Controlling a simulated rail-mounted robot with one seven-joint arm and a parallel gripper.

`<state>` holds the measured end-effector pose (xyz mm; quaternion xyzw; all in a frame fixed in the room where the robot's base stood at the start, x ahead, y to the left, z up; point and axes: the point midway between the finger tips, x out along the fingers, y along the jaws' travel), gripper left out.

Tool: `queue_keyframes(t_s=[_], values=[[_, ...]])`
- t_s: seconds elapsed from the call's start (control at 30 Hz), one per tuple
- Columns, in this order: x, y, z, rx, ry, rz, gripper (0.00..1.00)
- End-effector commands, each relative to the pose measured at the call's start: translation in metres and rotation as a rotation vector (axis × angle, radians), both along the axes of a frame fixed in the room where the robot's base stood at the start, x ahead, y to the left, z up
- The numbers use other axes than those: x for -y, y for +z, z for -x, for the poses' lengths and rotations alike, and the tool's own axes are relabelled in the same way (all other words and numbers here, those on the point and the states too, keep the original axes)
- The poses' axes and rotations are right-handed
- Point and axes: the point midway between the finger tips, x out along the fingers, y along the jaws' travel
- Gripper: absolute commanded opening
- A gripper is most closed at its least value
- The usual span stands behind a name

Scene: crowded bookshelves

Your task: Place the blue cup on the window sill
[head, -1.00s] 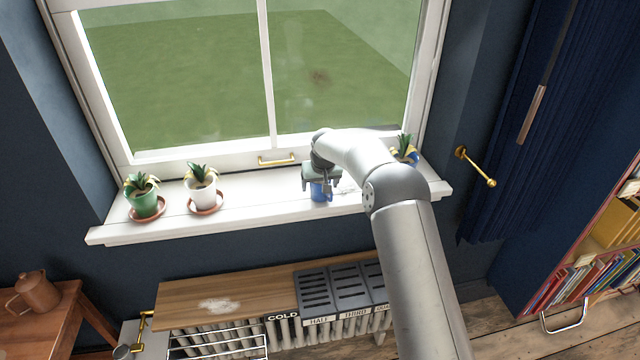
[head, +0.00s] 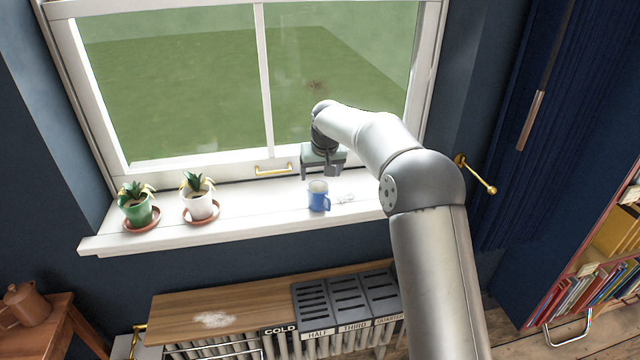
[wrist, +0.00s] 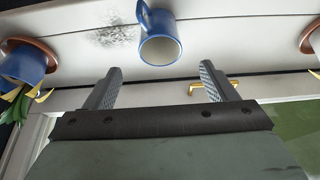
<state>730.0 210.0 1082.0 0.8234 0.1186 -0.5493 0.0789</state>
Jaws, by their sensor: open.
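The blue cup (head: 318,197) stands upright on the white window sill (head: 255,215), right of the two potted plants at the left. Its handle points right in the head view. In the wrist view the cup (wrist: 160,40) shows its pale inside and handle, beyond the fingertips. My gripper (head: 325,172) is open and empty, above and behind the cup, apart from it. Both fingers (wrist: 160,85) show spread in the wrist view with nothing between them.
A green pot (head: 139,208) and a white pot (head: 199,202) with plants stand on saucers at the sill's left. A blue pot (wrist: 22,65) shows in the wrist view. A smudge (head: 345,199) lies beside the cup. A brass window handle (head: 273,169) is behind; a radiator shelf (head: 235,305) is below.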

Motion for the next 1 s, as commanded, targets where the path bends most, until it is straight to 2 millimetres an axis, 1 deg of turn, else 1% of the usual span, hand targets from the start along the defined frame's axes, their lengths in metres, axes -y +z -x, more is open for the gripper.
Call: queue_keyframes(t_s=[0.1,0.23,0.3,0.37,0.47,0.5,0.57,0.6,0.67,0.7,0.73,0.77,0.8,0.87,0.9,1.0], values=[[0.001,0.006,0.003,0.0,0.0,0.0,0.79],[0.001,0.008,0.004,-0.001,0.0,0.0,0.79],[0.005,0.011,0.008,-0.004,-0.002,0.005,0.79],[0.013,0.019,0.019,-0.009,-0.006,0.014,0.79],[0.039,0.036,0.055,-0.033,-0.021,0.039,0.79],[0.054,0.044,0.075,-0.046,-0.032,0.051,0.79],[0.077,0.054,0.112,-0.072,-0.052,0.068,0.79],[0.094,0.058,0.139,-0.09,-0.07,0.079,0.79],[0.118,0.062,0.182,-0.118,-0.097,0.088,0.79],[0.133,0.062,0.211,-0.138,-0.117,0.094,0.79],[0.144,0.061,0.234,-0.152,-0.133,0.096,0.79],[0.154,0.059,0.257,-0.167,-0.147,0.096,0.79],[0.166,0.055,0.288,-0.187,-0.169,0.094,0.79],[0.181,0.047,0.332,-0.215,-0.2,0.088,0.79],[0.189,0.04,0.359,-0.232,-0.218,0.082,0.79],[0.201,0.022,0.415,-0.27,-0.254,0.065,0.79]])
